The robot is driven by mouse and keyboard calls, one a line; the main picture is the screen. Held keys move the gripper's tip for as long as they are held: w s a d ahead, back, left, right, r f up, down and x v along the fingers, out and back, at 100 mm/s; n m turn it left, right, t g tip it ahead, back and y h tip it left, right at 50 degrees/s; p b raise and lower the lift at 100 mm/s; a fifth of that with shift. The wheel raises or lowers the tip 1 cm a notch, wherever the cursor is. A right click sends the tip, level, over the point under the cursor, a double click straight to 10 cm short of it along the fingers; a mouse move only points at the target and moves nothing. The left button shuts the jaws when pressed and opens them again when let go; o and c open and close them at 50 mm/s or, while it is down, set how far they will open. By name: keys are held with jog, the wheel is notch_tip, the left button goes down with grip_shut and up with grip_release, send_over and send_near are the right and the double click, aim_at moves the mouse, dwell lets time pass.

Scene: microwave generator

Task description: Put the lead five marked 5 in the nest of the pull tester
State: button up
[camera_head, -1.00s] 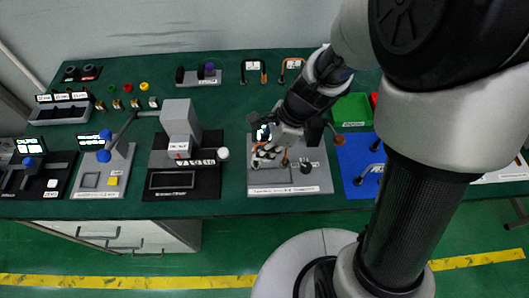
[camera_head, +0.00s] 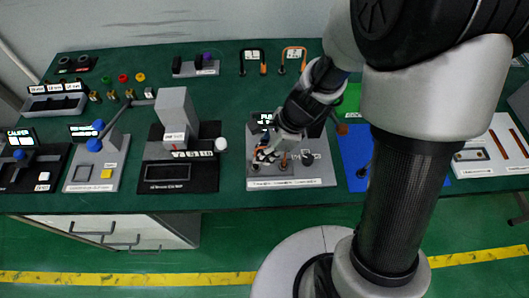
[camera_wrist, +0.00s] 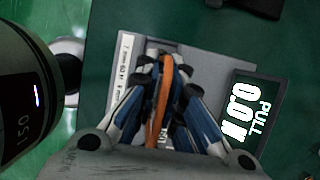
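My gripper (camera_head: 266,154) is low over the front of the grey pull tester (camera_head: 318,178), its fingers pointing down. In the wrist view my gripper (camera_wrist: 167,78) has its fingertips close in on both sides of an orange lead (camera_wrist: 163,100), apparently shut on it. The lead runs lengthwise between the fingers; its mark cannot be read. The nest is hidden by the fingers, so I cannot tell whether the lead rests in it. The pull tester's display (camera_wrist: 245,112) reads PULL 0.0 N.
A grey crimp press (camera_head: 176,112) stands left of the tester. Two stands, with a black lead (camera_head: 254,58) and an orange lead (camera_head: 294,56), are at the back.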

jog(key=o, duration=0.4)
jog(key=shift+r, duration=0.1)
jog(key=shift+r+p, duration=0.3)
jog(key=p+v, duration=0.5)
jog(key=v, duration=0.7)
jog(key=shift+d, duration=0.1)
jog(key=shift+s+d+r+n+t+h, duration=0.75)
jog(key=shift+s+d+r+n, duration=0.3)
jog(key=shift+s+r+n, duration=1.7)
jog(key=shift+s+d+r+n+t+h, duration=0.85)
jog(key=shift+s+r+n, duration=1.2)
jog(key=shift+n, duration=1.35)
jog(key=shift+s+d+r+n+t+h, duration=0.6)
jog(key=shift+s+d+r+n, duration=0.95)
jog(key=shift+r+n, duration=1.45)
jog(key=shift+s+a+f, duration=0.1)
jog(key=shift+s+a, duration=0.2)
jog(key=shift+a, duration=0.05)
